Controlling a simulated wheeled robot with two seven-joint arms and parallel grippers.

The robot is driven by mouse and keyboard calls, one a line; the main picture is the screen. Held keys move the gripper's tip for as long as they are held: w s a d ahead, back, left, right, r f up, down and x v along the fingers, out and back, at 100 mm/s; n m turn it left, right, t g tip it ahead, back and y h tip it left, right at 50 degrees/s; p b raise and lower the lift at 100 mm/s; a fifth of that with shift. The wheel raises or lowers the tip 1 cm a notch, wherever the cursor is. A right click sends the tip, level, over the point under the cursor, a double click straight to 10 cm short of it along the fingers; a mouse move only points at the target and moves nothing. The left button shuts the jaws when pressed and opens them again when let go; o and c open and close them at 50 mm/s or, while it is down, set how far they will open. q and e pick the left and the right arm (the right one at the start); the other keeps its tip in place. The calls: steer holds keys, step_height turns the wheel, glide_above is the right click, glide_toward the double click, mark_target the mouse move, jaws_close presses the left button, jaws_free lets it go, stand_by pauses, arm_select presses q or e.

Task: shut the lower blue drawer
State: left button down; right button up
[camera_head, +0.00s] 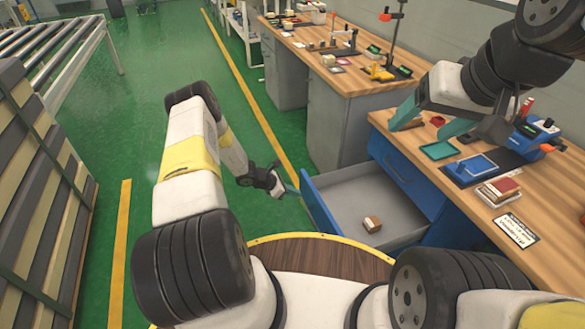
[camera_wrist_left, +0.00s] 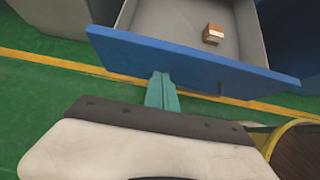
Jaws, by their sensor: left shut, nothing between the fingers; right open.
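The lower blue drawer (camera_head: 364,207) is pulled well out from the blue cabinet (camera_head: 408,180) under the wooden workbench. A small brown and white box (camera_head: 372,224) lies inside it. The drawer's blue front (camera_wrist_left: 190,62) spans the left wrist view, with the box (camera_wrist_left: 213,34) behind it. My left gripper (camera_head: 287,190) is shut and empty at the outer side of the drawer front. Its teal fingers (camera_wrist_left: 162,92) reach the lower part of the front; I cannot tell if they touch. My right gripper (camera_head: 432,122) is open above the workbench, apart from the drawer.
Another bench stands behind. Green floor lies free left of the drawer. A striped stack (camera_head: 40,200) stands at far left.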

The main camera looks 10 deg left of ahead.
mark_target(312, 193)
arm_select(q)
steer(key=shift+w+d+f, duration=0.15)
steer(key=shift+w+d, duration=0.25)
steer(key=shift+d, duration=0.3)
steer(key=shift+w+d+f, duration=0.1)
steer(key=shift+w+d, duration=0.35)
steer(key=shift+d, duration=0.25)
steer(key=shift+w+d+f, duration=0.15)
steer(key=shift+w+d, duration=0.25)
steer(key=shift+d, duration=0.3)
